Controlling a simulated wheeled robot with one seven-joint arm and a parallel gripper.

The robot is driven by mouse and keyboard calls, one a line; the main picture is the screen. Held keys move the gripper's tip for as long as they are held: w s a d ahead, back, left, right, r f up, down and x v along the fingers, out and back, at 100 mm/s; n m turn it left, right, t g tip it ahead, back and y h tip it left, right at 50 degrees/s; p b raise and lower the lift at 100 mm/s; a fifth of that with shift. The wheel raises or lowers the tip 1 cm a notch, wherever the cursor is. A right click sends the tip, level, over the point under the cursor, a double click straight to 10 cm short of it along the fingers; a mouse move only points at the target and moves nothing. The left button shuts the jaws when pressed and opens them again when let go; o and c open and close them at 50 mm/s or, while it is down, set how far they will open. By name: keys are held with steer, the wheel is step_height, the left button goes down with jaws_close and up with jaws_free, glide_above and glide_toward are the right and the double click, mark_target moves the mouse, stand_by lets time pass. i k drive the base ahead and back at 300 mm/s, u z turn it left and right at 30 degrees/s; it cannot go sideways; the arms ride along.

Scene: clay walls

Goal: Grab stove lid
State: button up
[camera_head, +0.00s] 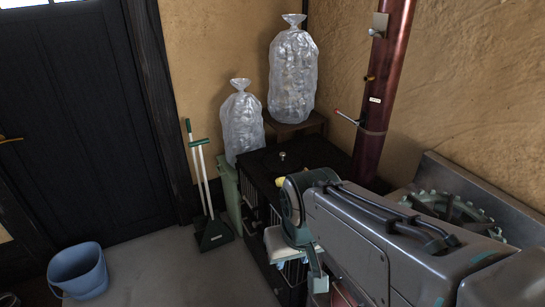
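A black flat top with a small silvery knob (282,156) covers a dark cabinet-like unit in the middle of the view. It may be the stove lid, but I cannot tell for sure. A stove burner with a toothed greenish ring (455,208) shows at the right, partly behind my arm; no separate lid is visible on it. My arm reaches in from the lower right and bends down in front of the dark unit. My gripper (316,277) is at the arm's lower end, below the level of the black top and apart from the knob. Its fingers are not clear.
Two clear bags of cans or bottles (293,72) (242,122) stand behind the dark unit. A dark red pipe (383,90) rises at the wall. A broom and dustpan (214,233) lean left of a green bin (229,192). A blue bucket (78,272) stands on otherwise open floor.

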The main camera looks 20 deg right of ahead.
mark_target(277, 161)
steer(key=k, duration=0.25)
steer(key=u, duration=0.8)
steer(key=i, duration=3.05)
steer(key=z, duration=2.95)
steer(key=i, duration=0.5)
steer(key=z, duration=0.05)
